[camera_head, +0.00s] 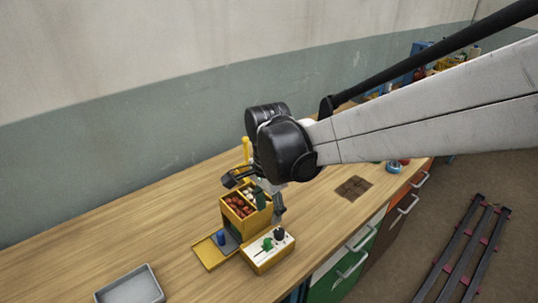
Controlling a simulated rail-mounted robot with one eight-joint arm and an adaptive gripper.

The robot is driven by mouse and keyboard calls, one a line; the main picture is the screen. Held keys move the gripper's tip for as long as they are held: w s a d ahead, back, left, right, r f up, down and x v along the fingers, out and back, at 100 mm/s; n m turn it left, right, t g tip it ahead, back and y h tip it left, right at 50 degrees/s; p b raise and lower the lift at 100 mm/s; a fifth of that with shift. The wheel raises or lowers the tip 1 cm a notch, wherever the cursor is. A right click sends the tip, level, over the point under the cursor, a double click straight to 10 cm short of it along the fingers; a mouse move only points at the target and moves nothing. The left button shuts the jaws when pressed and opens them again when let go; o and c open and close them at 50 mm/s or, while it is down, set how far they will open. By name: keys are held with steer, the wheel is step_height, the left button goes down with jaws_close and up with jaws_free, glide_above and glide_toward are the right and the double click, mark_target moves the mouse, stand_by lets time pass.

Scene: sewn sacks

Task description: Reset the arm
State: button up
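My white arm reaches in from the right to a black wrist joint above the wooden bench. A dark part of my gripper (238,177) shows left of and below that joint, above the yellow box. It is small and partly covered, so I cannot tell whether it is open or shut. I see nothing clearly held in it. The yellow box (226,218) has compartments with red and pale items. A yellow upright part (246,150) shows behind my gripper, partly hidden.
A yellow control box (262,262) with a green and a black knob stands in front. A blue item (221,238) sits on a yellow-edged plate. A grey tray (132,272) lies front left, a brown square (353,188) to the right. Bare bench (130,235) lies left.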

steer(key=s+d+r+n+t+b, duration=0.1)
steer(key=s+d+n, duration=0.4)
steer(key=d, duration=0.5)
steer(key=s+d+r+n+t+b, duration=0.2)
steer(key=s+d+n+t+b, duration=0.2)
steer(key=s+d, duration=0.4)
steer(key=shift+d+n+t, duration=0.5)
steer(key=shift+d+t, duration=0.6)
steer(key=shift+c, duration=0.3)
stand_by(0.4)
steer(key=n+g+p, duration=0.6)
steer(key=n+g, duration=0.1)
steer(key=n, duration=2.1)
glide_above(279, 231)
step_height(279, 231, down, 2)
step_height(279, 231, down, 14)
steer(key=shift+r, duration=0.2)
